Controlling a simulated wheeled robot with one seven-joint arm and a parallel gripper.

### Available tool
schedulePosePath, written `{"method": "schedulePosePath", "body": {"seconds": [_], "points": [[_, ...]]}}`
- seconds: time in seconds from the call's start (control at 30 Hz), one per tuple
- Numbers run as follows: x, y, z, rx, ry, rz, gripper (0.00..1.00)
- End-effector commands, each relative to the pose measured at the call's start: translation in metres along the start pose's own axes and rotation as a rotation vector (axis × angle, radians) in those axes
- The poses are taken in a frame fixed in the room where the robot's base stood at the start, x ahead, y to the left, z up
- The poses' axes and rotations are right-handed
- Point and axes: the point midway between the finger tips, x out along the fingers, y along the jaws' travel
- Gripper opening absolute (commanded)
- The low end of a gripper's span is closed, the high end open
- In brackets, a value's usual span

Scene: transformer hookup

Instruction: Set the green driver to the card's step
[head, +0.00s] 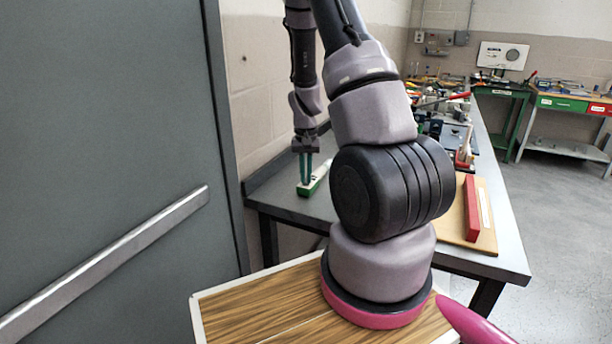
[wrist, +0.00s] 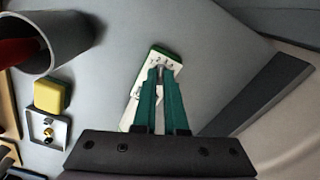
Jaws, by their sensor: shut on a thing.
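The green driver (head: 316,180) is a small box with a green body and a white top face, lying on the far-left part of the grey bench. In the wrist view its white face (wrist: 172,63) carries small dark marks in an arc, too small to read. My gripper (head: 306,181) points down at it. In the wrist view the teal fingers (wrist: 159,72) close on a small grey part, seemingly a knob, on that face. The fingers hide most of the knob and part of the face, so its setting cannot be read. I cannot make out the card.
In the wrist view a grey cup (wrist: 72,40) with something red inside, a yellow block (wrist: 50,97) and a framed plate (wrist: 36,130) lie left of the driver. A red block (head: 471,208) stands on a wooden board at the bench's right. A grey door is at left.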

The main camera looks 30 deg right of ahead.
Motion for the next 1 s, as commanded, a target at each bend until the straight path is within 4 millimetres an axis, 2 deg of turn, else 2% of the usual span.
{"method": "schedulePosePath", "body": {"seconds": [0.5, 1.0], "points": [[-0.0003, -0.0001, -0.0004, 0.312, 0.001, 0.0, 0.0], [-0.0004, -0.0003, -0.0005, 0.376, 0.001, -0.001, 0.0]]}}
